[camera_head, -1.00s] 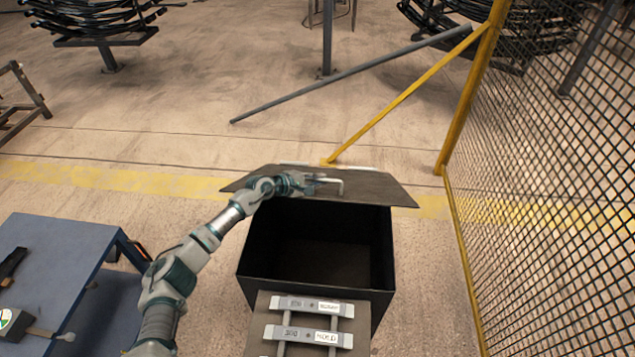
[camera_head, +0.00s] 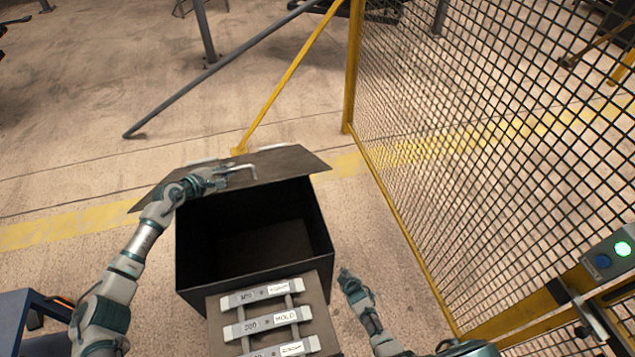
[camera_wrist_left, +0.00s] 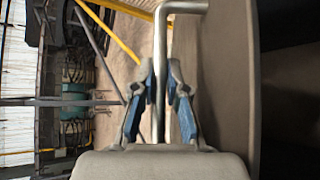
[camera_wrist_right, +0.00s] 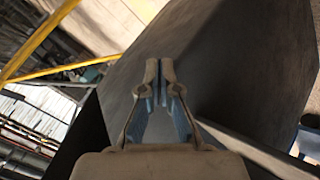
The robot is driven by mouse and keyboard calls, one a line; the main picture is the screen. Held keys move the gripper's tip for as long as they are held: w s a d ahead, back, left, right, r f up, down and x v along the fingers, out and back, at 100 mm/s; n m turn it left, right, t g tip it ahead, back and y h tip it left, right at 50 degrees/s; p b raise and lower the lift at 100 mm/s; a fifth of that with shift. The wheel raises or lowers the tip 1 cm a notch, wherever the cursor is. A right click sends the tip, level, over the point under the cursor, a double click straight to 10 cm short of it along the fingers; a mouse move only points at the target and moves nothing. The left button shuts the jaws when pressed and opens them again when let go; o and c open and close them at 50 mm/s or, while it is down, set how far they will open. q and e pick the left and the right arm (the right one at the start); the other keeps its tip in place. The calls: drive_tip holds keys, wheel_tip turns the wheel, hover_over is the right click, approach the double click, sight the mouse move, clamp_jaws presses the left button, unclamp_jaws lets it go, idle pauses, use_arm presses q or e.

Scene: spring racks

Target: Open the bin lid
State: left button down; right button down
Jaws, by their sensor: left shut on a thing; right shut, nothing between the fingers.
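The dark bin (camera_head: 190,255) stands open in the middle of the head view, its inside dark and empty-looking. Its lid (camera_head: 290,160) is swung up at the far side of the opening. My left gripper (camera_head: 222,177) is shut on the lid's bent metal handle (camera_head: 246,168). In the left wrist view the handle bar (camera_wrist_left: 160,60) runs between the fingers (camera_wrist_left: 160,85). My right gripper (camera_head: 345,280) is shut and empty, just right of the bin's wall. In the right wrist view its fingertips (camera_wrist_right: 159,65) are together in front of a dark panel (camera_wrist_right: 210,60).
A rack of labelled bars (camera_head: 262,292) sits at the bin's near side. A yellow-framed mesh fence (camera_head: 450,110) stands to the right, with a control box with a green light (camera_head: 615,252). A blue table (camera_head: 20,310) is at lower left. A yellow brace (camera_head: 290,75) stands behind the lid.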

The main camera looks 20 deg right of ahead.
use_arm(q)
drive_tip(key=shift+f, duration=0.1)
use_arm(e)
drive_tip(key=w+r+n+t, duration=0.2)
drive_tip(key=w+r+n, duration=0.15)
drive_tip(key=r, duration=0.35)
drive_tip(key=w+r+n+t, duration=0.2)
drive_tip(key=w+r, duration=0.3)
drive_tip(key=r, duration=0.1)
drive_tip(key=s+a+r+n+t, duration=0.2)
drive_tip(key=s+r+n, duration=0.1)
drive_tip(key=r+n, duration=0.45)
drive_tip(key=s+a+r+n+t, duration=0.25)
drive_tip(key=r+n, duration=0.35)
drive_tip(key=r, duration=0.3)
drive_tip(key=s+a+r+n+t, duration=0.2)
drive_tip(key=a+r+n, duration=0.1)
drive_tip(key=r+n, duration=0.5)
drive_tip(key=w+r, duration=0.5)
drive_tip(key=w, duration=0.6)
drive_tip(key=shift+w+d+r+m+y, duration=0.15)
drive_tip(key=shift+w+r+m+y, duration=0.15)
drive_tip(key=shift+w+r+y, duration=0.1)
